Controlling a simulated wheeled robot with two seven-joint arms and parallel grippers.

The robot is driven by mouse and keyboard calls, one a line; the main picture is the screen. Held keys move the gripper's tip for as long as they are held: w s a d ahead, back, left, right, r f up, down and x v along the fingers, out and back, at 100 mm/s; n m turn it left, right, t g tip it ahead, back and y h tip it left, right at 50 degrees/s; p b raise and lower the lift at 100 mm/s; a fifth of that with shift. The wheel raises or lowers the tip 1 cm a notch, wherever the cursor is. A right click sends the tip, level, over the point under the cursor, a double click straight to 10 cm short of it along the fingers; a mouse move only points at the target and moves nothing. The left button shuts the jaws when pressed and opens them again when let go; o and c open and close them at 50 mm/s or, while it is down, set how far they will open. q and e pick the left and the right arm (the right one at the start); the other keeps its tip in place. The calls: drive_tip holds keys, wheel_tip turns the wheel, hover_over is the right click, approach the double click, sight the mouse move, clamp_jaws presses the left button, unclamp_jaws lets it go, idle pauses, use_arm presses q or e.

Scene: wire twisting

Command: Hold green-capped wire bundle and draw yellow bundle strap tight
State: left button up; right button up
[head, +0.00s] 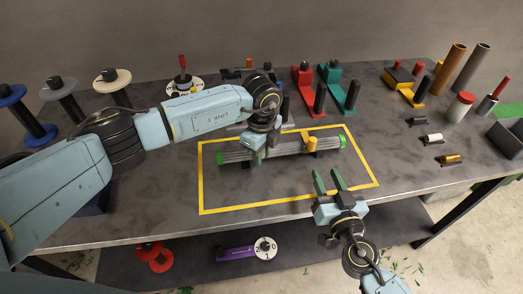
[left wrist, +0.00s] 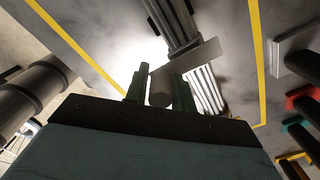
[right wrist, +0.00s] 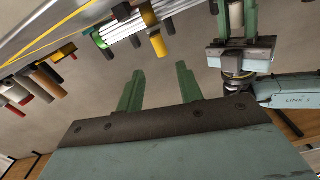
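The wire bundle (head: 285,150) lies inside the yellow outline, with a green cap (head: 222,158) at its left end and another (head: 342,141) at its right. A yellow strap piece with a round handle (head: 310,145) sits right of its middle; it also shows in the right wrist view (right wrist: 158,42). My left gripper (head: 258,155) is over the left part of the bundle. Its fingers close on a pale grey cylinder (left wrist: 160,88); a plate beside it hides some wires. My right gripper (head: 329,180) is open and empty, in front of the bundle, apart from the strap handle.
Spools (head: 63,88) stand at the left. Red (head: 303,78) and teal (head: 335,80) stands are behind the bundle. The tabletop around the outline is mostly clear.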

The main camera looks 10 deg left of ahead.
use_arm(q)
clamp_jaws()
use_arm(e)
drive_tip(key=c, duration=0.6)
drive_tip(key=shift+w+f, duration=0.15)
drive_tip(key=shift+f, duration=0.05)
clamp_jaws()
drive_tip(key=shift+w+a+f+g+y, duration=0.15)
drive_tip(key=shift+f+g+y, duration=0.1)
drive_tip(key=shift+g+y, duration=0.15)
drive_tip(key=w+f+m+g+y, duration=0.1)
drive_tip(key=g, duration=0.1)
drive_tip(key=w+f+m+g+y, duration=0.1)
drive_tip(key=g, duration=0.1)
drive_tip(key=shift+w+d+f+y, duration=0.4)
drive_tip(key=w+d+r+m+y, duration=0.1)
drive_tip(key=d+m, duration=0.1)
drive_tip(key=w+d+r+m+y, duration=0.1)
drive_tip(key=w+d+m, duration=0.1)
drive_tip(key=m, duration=0.1)
drive_tip(key=w+d+r+m, duration=0.1)
drive_tip(key=w+d+m, duration=0.1)
drive_tip(key=m, duration=0.1)
drive_tip(key=shift+r+y, duration=0.1)
drive_tip(key=shift+y, duration=0.3)
drive_tip(key=shift+w+d+r+m, duration=0.25)
drive_tip(key=shift+w+d+m, duration=0.1)
drive_tip(key=shift+m, duration=0.15)
